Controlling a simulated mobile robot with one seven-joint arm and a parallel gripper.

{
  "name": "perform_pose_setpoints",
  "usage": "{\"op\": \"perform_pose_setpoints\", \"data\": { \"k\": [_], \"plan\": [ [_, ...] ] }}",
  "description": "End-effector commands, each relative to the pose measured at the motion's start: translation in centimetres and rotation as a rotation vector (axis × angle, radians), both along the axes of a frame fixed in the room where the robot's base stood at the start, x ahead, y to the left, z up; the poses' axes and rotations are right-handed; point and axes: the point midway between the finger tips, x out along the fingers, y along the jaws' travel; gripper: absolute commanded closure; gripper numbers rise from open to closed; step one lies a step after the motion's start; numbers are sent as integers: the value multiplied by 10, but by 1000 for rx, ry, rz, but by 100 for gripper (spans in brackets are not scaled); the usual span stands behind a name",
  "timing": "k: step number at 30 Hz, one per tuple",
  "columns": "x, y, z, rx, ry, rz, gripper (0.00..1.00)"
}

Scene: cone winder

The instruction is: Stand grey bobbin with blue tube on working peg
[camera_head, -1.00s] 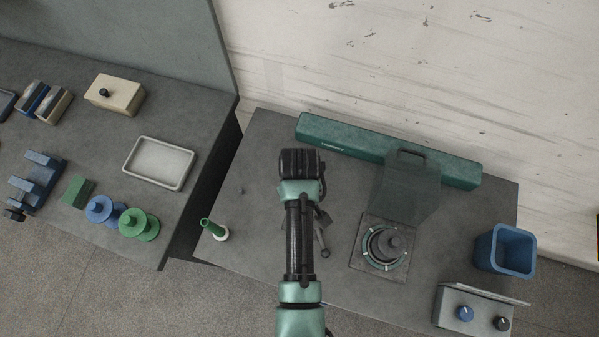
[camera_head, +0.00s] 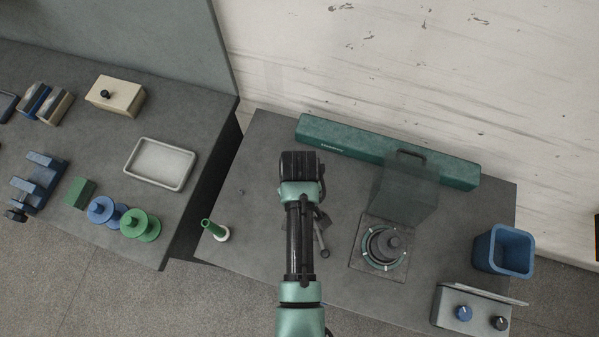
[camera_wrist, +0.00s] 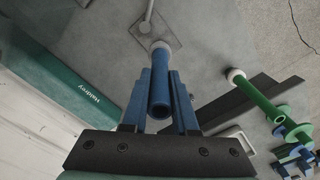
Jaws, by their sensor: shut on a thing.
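The grey bobbin with a blue tube (camera_wrist: 160,92) is between the two blue fingers of my gripper (camera_wrist: 160,76) in the wrist view. The gripper is shut on the tube. My arm hides the gripper and bobbin in the head view.
A green tube on a pale base (camera_head: 214,231) stands at the table's left edge. A long green box (camera_head: 335,139) lies along the back. A round unit with a hinged clear cover (camera_head: 384,246), a blue bin (camera_head: 504,250) and a knob box (camera_head: 470,306) are to the right.

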Motion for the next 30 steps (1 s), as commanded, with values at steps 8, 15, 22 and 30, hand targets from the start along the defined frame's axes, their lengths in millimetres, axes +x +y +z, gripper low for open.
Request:
{"op": "perform_pose_setpoints", "data": {
  "k": [8,15,22,30],
  "plan": [
    [0,0,-2,0,0,0,100],
    [0,0,-12,0,-1,0,100],
    [0,0,-21,0,0,0,100],
    [0,0,-28,0,0,0,100]
  ]
}}
